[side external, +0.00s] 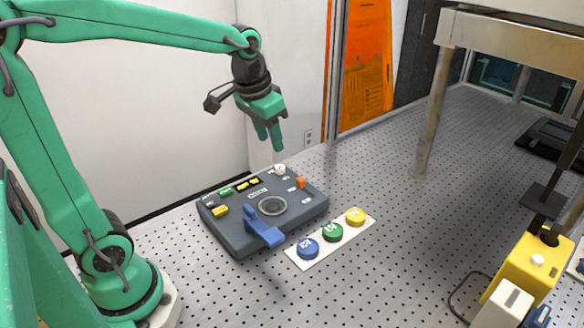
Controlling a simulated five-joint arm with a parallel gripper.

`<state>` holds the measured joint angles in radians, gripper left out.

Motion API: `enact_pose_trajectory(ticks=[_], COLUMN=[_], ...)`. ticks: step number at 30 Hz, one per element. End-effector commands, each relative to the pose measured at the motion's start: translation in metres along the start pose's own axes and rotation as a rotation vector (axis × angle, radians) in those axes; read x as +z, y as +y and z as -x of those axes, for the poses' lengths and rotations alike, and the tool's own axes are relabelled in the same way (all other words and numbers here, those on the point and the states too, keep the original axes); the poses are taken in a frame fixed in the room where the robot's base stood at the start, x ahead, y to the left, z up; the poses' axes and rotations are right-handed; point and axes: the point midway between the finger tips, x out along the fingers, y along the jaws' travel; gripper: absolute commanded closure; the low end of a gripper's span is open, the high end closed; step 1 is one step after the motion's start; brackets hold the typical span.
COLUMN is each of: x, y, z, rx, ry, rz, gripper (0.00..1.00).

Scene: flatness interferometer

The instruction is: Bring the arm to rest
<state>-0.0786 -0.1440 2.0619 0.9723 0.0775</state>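My green arm reaches in from the left, with its gripper (271,141) hanging fingers-down in the air above the back of a dark grey control box (232,243). Its two green fingers are close together, and I cannot tell whether a gap remains between them. No held object shows. The box bears a round dial (272,205), a blue lever (263,229) at its front, a white knob (280,169), an orange switch (300,183) and several small yellow, green and black labels or switches. The gripper appears clear of the box.
A white strip with blue (307,248), green (332,232) and yellow (355,217) buttons lies right of the box. A metal frame (436,105) stands at right, with a yellow device (523,268) in the front right corner. The perforated table (400,220) is clear between them.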

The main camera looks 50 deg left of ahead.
Motion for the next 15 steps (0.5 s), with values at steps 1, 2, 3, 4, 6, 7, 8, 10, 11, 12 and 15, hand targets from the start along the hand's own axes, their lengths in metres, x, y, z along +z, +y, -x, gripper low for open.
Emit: enact_pose_trajectory(ticks=[1, 2, 3, 4, 6, 7, 8, 10, 11, 12, 15], x=[0.009, 0.014, 0.02, 0.025, 0.037, 0.042, 0.047, 0.058, 0.063, 0.07, 0.087], y=[0.003, 0.004, 0.006, 0.007, 0.01, 0.011, 0.013, 0.015, 0.016, 0.018, 0.021], z=[0.007, 0.01, 0.014, 0.016, 0.022, 0.024, 0.026, 0.03, 0.032, 0.033, 0.036], rx=[0.0, 0.0, 0.001, 0.001, 0.002, 0.002, 0.003, 0.004, 0.005, 0.006, 0.009], ry=[0.019, 0.027, 0.04, 0.049, 0.071, 0.079, 0.089, 0.111, 0.12, 0.132, 0.162], rz=[-0.001, -0.001, -0.002, -0.002, -0.001, -0.001, 0.0, 0.0, 0.0, 0.0, 0.0], gripper=[0.6, 0.6, 0.6, 0.6, 0.6, 0.6, 0.6, 0.6, 0.6, 0.6, 0.6])
